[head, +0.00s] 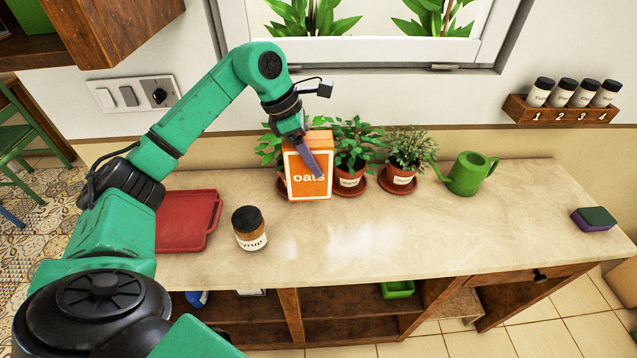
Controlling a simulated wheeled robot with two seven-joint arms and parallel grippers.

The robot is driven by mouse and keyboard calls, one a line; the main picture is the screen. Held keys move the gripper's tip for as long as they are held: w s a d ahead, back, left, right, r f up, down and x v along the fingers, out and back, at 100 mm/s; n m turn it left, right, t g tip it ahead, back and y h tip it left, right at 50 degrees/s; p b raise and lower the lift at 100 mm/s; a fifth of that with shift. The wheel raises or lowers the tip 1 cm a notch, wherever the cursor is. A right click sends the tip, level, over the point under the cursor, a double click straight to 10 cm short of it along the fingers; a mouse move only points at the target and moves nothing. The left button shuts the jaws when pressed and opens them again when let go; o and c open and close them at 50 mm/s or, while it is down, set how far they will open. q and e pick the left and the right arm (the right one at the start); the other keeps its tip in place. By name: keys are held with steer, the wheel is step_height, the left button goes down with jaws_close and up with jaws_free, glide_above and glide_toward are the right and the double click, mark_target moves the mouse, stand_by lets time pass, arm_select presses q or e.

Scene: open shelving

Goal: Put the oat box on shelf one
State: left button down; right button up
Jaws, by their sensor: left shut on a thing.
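The oat box (308,183), orange and white with "oats" on its front, is upright at the back of the counter, in front of the potted plants. My left gripper (308,158) is shut on the oat box from above, with one finger across its front. Whether the box's base touches the counter is hard to tell. The open shelving (291,314) is under the counter, with wooden dividers and several compartments. No shelf number shows on it. My right gripper is not in view.
A syrup jar (249,229) and a red tray (186,222) are left of the box. Potted plants (400,178), a green watering can (470,174) and a sponge (594,219) are to the right. A green container (397,289) is in the shelving. The counter's front middle is clear.

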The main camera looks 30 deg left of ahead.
mark_target(314, 183)
arm_select(q)
step_height(314, 183, down, 8)
steer(key=shift+r+p, duration=0.1)
steer(key=shift+p, duration=0.6)
steer(key=shift+f, duration=0.45)
steer(key=shift+c, duration=0.4)
jaws_free()
steer(key=shift+r, duration=0.1)
steer(key=shift+o, duration=0.3)
steer(key=shift+r, duration=0.1)
